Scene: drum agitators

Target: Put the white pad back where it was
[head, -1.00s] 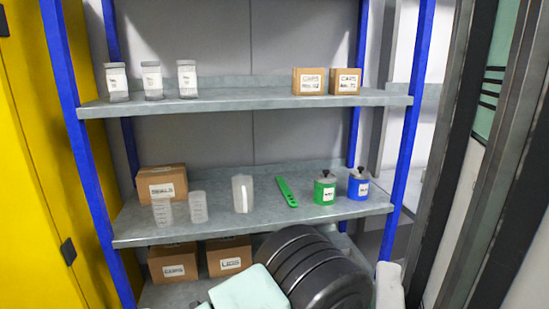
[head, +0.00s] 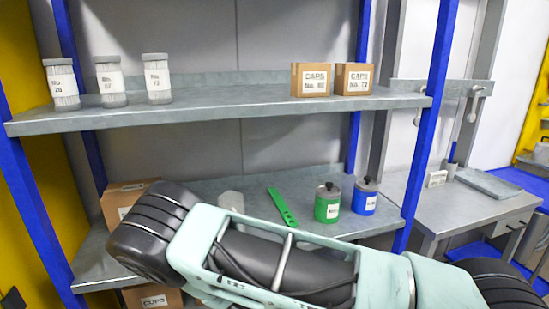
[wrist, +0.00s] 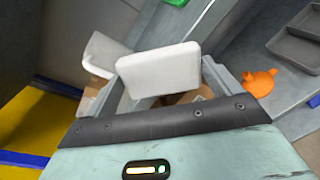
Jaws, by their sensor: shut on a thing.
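The white pad (wrist: 158,72) shows in the wrist view as a pale block with rounded corners. My gripper (wrist: 160,95) is shut on it, with a grey finger on each side. The head view shows my arm across the lower middle, but neither the pad nor the gripper can be made out there.
A blue-posted shelf (head: 230,112) holds jars, cartons, a green strip (head: 282,207), a green can (head: 327,204) and a blue can (head: 365,197). A workbench (head: 460,205) stands at right. The wrist view shows another white object (wrist: 101,52), an orange item (wrist: 258,82) and a grey tray (wrist: 297,42).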

